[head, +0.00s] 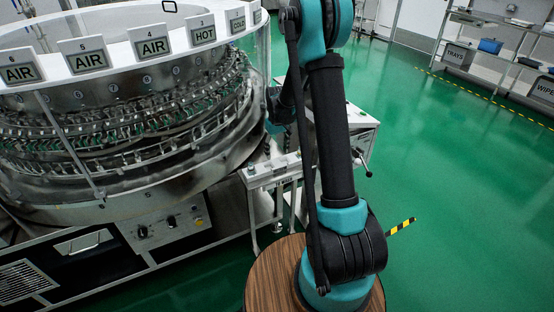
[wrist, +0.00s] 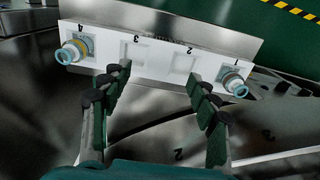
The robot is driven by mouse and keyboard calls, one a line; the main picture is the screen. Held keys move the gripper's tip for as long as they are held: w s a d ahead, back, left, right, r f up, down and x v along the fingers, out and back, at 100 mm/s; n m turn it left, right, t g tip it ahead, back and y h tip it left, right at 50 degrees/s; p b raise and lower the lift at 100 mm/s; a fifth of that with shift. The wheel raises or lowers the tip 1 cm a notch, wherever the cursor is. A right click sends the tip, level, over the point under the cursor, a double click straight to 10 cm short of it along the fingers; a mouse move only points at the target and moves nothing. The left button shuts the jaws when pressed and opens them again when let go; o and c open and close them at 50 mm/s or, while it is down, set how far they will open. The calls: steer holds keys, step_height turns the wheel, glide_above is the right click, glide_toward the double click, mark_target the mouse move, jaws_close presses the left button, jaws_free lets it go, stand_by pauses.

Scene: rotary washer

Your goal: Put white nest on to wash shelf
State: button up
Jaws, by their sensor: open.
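The white nest (wrist: 158,55) is a long white block with places numbered 1 to 4, seen upside down at the top of the wrist view. A blue-and-clear ring-shaped part sits at place 4 (wrist: 72,50) and another at place 1 (wrist: 233,82). Places 2 and 3 show empty square recesses. My gripper (wrist: 160,74) is open, with its fingertips apart at the nest's near edge, in line with the middle places. Whether they touch it cannot be told.
The round washer (head: 120,130) with AIR and HOT signs fills the left of the head view. A small metal stand (head: 268,172) is beside it. Racks (head: 500,45) stand far right; green floor (head: 450,190) is clear. Metal surfaces border the nest in the wrist view.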

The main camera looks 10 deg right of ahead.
mark_target(277, 163)
step_height(277, 163, up, 6)
steer(key=f, duration=0.1)
steer(key=s+d+r+m+t, duration=0.1)
steer(key=s+d+r, duration=0.15)
steer(key=s, duration=0.55)
steer(key=s+d+r+m+t, duration=0.1)
steer(key=s+r, duration=0.3)
steer(key=s, duration=0.4)
steer(key=s+d+f+m+t, duration=0.1)
steer(key=s+f+t, duration=0.1)
steer(key=s, duration=1.2)
steer(key=shift+s+f+m, duration=0.25)
steer(key=shift+f+m, duration=0.05)
steer(key=shift+f, duration=0.05)
